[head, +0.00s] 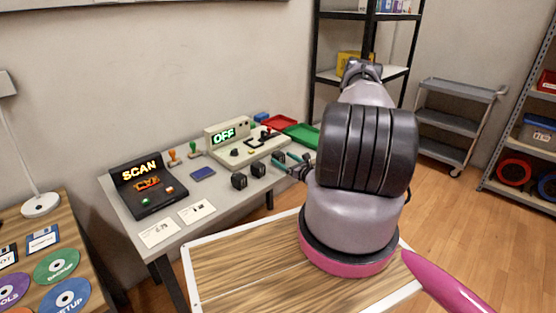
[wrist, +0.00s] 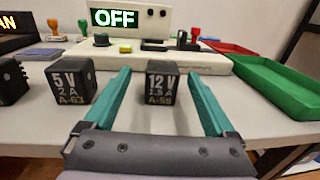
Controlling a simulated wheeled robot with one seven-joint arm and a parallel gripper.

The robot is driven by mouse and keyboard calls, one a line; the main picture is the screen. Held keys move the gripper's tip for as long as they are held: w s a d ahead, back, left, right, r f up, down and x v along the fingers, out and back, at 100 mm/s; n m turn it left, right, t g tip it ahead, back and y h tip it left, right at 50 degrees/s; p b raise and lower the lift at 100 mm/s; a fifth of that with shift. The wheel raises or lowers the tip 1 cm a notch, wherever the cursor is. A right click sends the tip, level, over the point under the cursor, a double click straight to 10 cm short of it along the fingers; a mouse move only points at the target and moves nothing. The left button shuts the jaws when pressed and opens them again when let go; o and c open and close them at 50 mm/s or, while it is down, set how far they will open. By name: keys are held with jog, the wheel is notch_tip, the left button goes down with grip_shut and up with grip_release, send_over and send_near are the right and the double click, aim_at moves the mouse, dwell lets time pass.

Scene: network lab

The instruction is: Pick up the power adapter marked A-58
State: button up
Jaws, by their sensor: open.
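A black adapter (wrist: 160,88) labelled 12 V, with a last line that looks like A-58, stands on the table. It shows between the two teal fingers of my gripper (wrist: 160,76) in the wrist view; they are apart and hold nothing. In the head view my gripper (head: 288,166) is low over the table's right part, by a dark block (head: 279,157) partly hidden by it. A second black adapter (wrist: 72,82), marked 5 V, 2 A, A-63, stands left of the fingers. Another black block (wrist: 11,82) is cut off at the left edge, its label unseen.
Behind the adapters stands a beige device (head: 232,135) with an OFF display. A green tray (wrist: 282,88) is at the right, with a red tray (head: 277,122) beyond. A SCAN console (head: 148,188) and cards are at the left. A wooden-topped surface (head: 235,270) is in front.

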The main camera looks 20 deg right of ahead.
aim_at(276, 152)
jog(key=x, duration=0.7)
jog(key=shift+w+d, duration=0.15)
jog(key=shift+w, duration=0.05)
jog(key=shift+r, duration=0.1)
grip_shut()
